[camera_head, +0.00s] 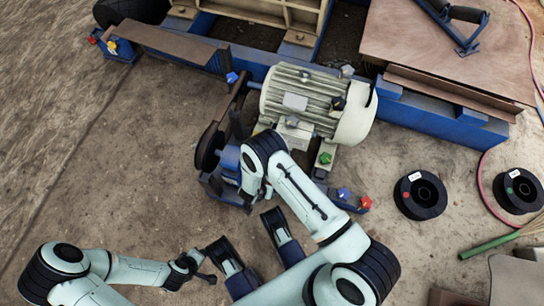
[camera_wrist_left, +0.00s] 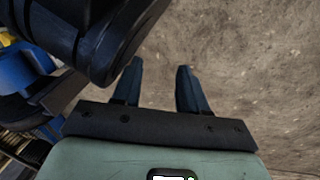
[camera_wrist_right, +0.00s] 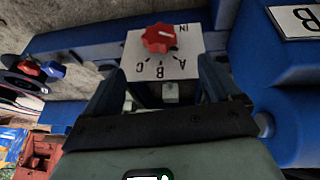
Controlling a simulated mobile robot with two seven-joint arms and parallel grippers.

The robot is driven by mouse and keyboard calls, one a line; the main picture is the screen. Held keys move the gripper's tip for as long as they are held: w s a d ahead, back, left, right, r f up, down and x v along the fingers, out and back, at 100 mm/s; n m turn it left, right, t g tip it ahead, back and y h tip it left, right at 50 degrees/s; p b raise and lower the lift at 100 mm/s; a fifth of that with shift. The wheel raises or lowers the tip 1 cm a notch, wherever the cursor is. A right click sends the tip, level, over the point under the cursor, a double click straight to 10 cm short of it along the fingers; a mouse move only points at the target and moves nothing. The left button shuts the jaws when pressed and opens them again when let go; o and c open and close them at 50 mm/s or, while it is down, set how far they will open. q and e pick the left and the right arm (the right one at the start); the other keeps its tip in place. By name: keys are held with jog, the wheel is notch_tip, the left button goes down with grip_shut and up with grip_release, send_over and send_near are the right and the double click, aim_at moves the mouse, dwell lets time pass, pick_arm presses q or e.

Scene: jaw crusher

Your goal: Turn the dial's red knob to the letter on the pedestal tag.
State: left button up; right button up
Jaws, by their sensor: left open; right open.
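In the right wrist view a red knob (camera_wrist_right: 158,38) sits on a white dial plate (camera_wrist_right: 133,66), which reads A, B, C and IN upside down. The knob has a pale mark; I cannot tell exactly where it points. A white tag (camera_wrist_right: 297,20) with a black B is on a blue block at upper right. My right gripper (camera_wrist_right: 160,68) is open in front of the dial, its fingers on either side of the plate's lower part, apart from the knob. The head view hides the dial behind my right arm. My left gripper (camera_wrist_left: 157,68) is open and empty over bare ground.
A pale electric motor (camera_head: 310,100) stands on a blue frame (camera_head: 430,118) at the top. Black spools (camera_head: 420,195) lie on the ground at right, with a green brush (camera_head: 490,245) nearby. A red knob (camera_head: 365,202) and a blue one (camera_head: 343,193) are close by. Ground at left is clear.

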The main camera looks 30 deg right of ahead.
pick_arm(q)
jog(key=s+a+f+g+b, duration=0.1)
jog(key=s+f+g+b, duration=0.2)
jog(key=s, duration=0.5)
jog(key=shift+s+f+n+b, duration=0.35)
jog(key=shift+f+b, duration=0.25)
jog(key=shift+f, duration=0.55)
pick_arm(e)
jog(key=shift+x, duration=6.2)
jog(key=shift+s, duration=0.1)
pick_arm(q)
jog(key=shift+w, duration=0.1)
pick_arm(e)
jog(key=c, duration=1.1)
